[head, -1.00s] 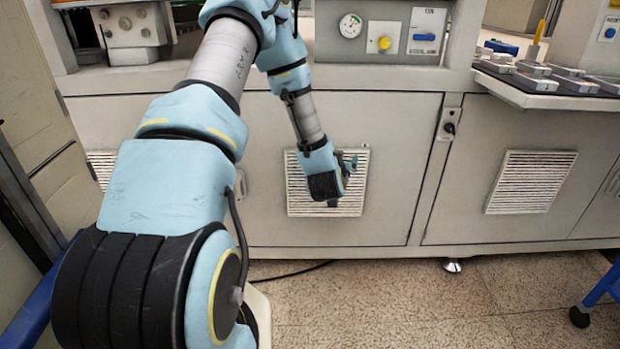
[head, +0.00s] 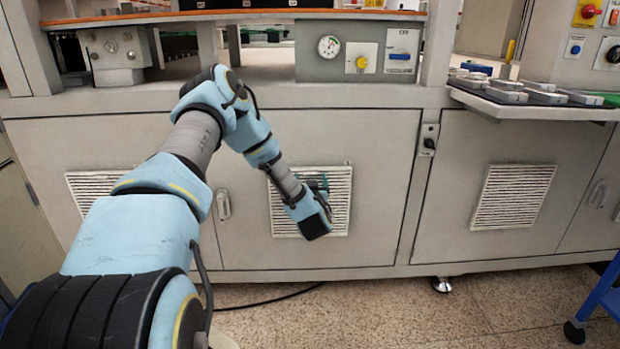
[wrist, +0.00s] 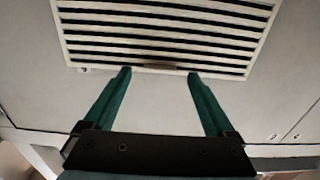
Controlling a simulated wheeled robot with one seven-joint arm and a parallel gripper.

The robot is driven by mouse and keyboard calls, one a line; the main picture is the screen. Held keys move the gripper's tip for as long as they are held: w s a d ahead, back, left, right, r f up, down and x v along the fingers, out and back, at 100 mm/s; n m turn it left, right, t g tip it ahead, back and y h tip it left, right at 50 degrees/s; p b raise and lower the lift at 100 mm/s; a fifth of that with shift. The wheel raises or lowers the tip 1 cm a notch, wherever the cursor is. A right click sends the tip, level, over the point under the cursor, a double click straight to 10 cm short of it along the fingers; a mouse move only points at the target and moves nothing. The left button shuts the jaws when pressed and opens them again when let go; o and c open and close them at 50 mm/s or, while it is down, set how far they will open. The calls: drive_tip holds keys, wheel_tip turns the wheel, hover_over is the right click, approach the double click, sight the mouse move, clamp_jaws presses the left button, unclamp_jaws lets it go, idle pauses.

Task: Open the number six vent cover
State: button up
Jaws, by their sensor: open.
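A slatted white vent cover (head: 343,186) is set in the lower cabinet panel straight ahead. It looks closed and flush, and no number is readable on it. In the wrist view the vent cover (wrist: 165,42) fills the upper middle, with a small darker strip at the middle of its lower edge. My gripper (wrist: 159,73) is open and empty, its two green fingers spread just below that edge. I cannot tell whether the fingertips touch the panel. In the head view my wrist hides part of the vent cover and most of the fingers.
Similar vents sit at the right (head: 513,196) and left (head: 92,187). A door latch (head: 429,139) is right of the middle vent, and a handle (head: 223,204) is left of it. A tray shelf (head: 535,104) juts out at right. A blue stand (head: 600,300) is at lower right.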

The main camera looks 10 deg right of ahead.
drive_tip(key=shift+w+d, duration=0.2)
drive_tip(key=shift+w, duration=0.7)
clamp_jaws()
idle(0.4)
